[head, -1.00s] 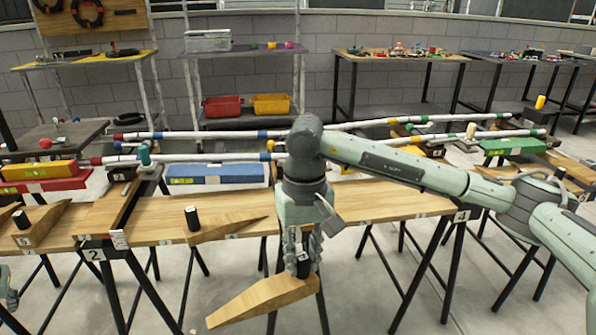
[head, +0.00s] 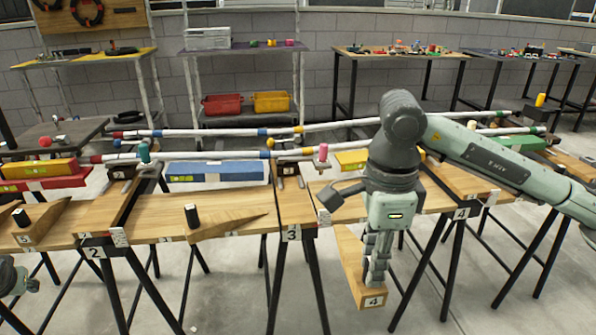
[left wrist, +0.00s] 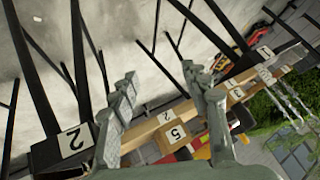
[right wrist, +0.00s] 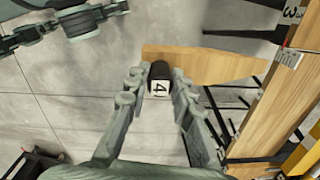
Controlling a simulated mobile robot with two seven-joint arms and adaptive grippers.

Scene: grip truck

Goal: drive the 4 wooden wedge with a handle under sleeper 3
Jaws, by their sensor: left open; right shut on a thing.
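The wooden wedge labelled 4 (head: 351,262) is held by my right gripper (head: 375,275), in front of the table edge between sleepers 3 and 4. Its thick numbered end faces me and its thin end points away. In the right wrist view the fingers (right wrist: 159,88) are shut on its black handle, and the wedge body (right wrist: 215,66) extends to the right. Sleeper 3 (head: 293,207) crosses the boards left of the gripper, with its number plate (head: 292,233) at the front. My left gripper (left wrist: 160,85) is open and empty, low at the left edge of the head view.
A second wedge with a black handle (head: 230,229) lies on the boards between sleepers 2 and 3. Another wedge, labelled 5 (head: 40,225), lies further left. Striped poles, a blue block (head: 215,172) and clamps stand behind. The floor in front is open between black trestle legs.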

